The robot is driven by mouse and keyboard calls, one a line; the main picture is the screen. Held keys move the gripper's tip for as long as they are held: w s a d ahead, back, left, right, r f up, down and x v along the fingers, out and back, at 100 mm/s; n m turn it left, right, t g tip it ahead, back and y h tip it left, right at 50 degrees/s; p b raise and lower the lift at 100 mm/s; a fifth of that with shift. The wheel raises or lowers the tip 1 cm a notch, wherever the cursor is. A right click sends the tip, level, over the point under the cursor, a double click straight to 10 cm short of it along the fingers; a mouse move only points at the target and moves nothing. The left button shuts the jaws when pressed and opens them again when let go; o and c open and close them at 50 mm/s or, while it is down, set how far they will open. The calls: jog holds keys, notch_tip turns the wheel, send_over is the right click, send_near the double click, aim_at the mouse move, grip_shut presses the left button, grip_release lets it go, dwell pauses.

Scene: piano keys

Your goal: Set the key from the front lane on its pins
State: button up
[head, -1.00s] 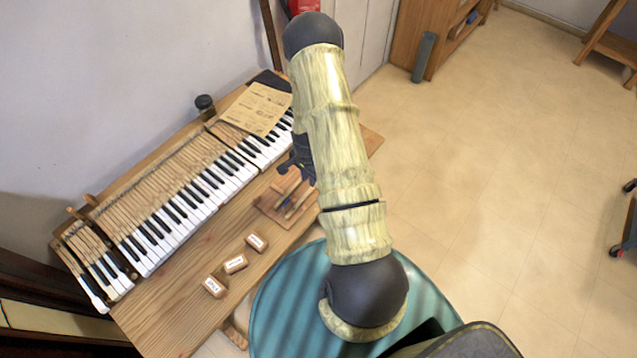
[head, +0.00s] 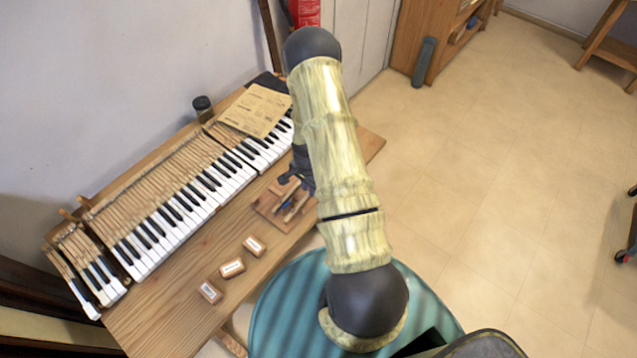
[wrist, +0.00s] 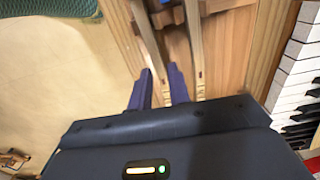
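A wooden tray (head: 267,207) lies on the bench in front of the keyboard, with loose wooden keys in its lanes. In the wrist view, one pale key (wrist: 148,45) runs between my two fingers, and another key (wrist: 195,50) lies to the right of my right finger. My gripper (wrist: 158,72) is open with its dark fingers on either side of the first key; contact cannot be told. In the head view my gripper (head: 299,172) is over the tray's far end, partly hidden by my arm. The keyboard (head: 180,205) stands behind the tray; pins are not distinguishable.
Three labelled wooden blocks stand on the bench: one near the tray (head: 254,246), one in the middle (head: 232,267) and one at the left (head: 210,291). A paper sheet (head: 257,108) lies over the keyboard's far end. A teal round surface (head: 275,300) is near my base.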

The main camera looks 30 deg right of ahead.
jog(key=shift+f+b, duration=0.7)
jog(key=shift+f, duration=0.2)
dwell(0.4)
grip_shut()
